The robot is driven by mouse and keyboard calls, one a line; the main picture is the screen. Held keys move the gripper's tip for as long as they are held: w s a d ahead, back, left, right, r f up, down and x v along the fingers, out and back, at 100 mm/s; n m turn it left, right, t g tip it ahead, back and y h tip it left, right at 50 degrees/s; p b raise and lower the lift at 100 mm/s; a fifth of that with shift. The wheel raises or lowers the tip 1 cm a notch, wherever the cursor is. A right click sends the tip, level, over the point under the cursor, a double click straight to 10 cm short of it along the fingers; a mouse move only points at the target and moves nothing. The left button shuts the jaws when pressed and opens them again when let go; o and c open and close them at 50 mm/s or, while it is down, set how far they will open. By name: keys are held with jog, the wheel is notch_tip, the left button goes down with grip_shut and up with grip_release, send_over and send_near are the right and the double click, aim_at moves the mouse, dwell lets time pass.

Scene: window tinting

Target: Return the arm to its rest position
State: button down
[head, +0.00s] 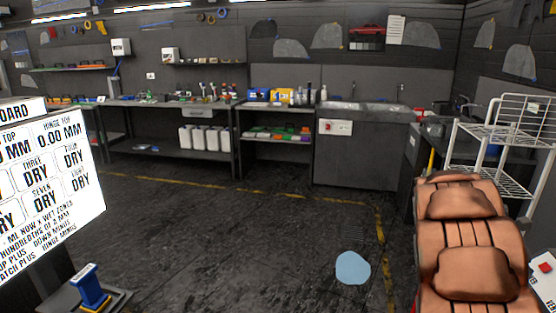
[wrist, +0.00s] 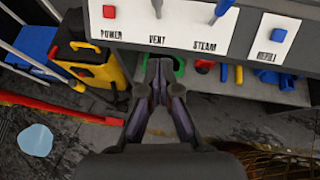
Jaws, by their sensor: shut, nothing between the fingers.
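My gripper (wrist: 159,66) shows in the wrist view with its dark fingers together at the tips and nothing between them. The fingertips are just below a white control panel (wrist: 225,30) in the picture. The panel is labelled POWER, VENT, STEAM and what looks like REFILL. It has a red button (wrist: 109,12), a grey lever (wrist: 157,8), a blue lever (wrist: 222,9) and a blue button (wrist: 278,35). I cannot tell how far the tips are from the panel. My arm and gripper do not show in the head view.
A yellow and black machine (wrist: 88,62) and a red bar (wrist: 60,110) lie left of my gripper. In the head view, a brown padded seat (head: 475,235) and white wire rack (head: 500,140) stand right, a lit board (head: 50,170) left. The middle floor is open, with a pale blue patch (head: 352,268).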

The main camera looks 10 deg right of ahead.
jog(key=s+a+m+y, duration=0.4)
jog(key=s+a+m, duration=0.1)
jog(key=a, duration=1.2)
jog(key=s+a+m+t+y+p, duration=0.1)
jog(key=s+a+m+y, duration=0.2)
jog(key=a, duration=1.4)
jog(key=s+a+m+y+p, duration=0.1)
jog(key=s+a+m+y, duration=0.3)
jog(key=a, duration=1.4)
jog(key=s+m, duration=0.3)
jog(key=s, duration=0.2)
jog(key=shift+s+r+t+y, duration=0.25)
jog(key=shift+s+t+y, duration=0.05)
jog(key=shift+s, duration=0.1)
jog(key=shift+d+m, duration=0.1)
jog(key=shift+m, duration=0.2)
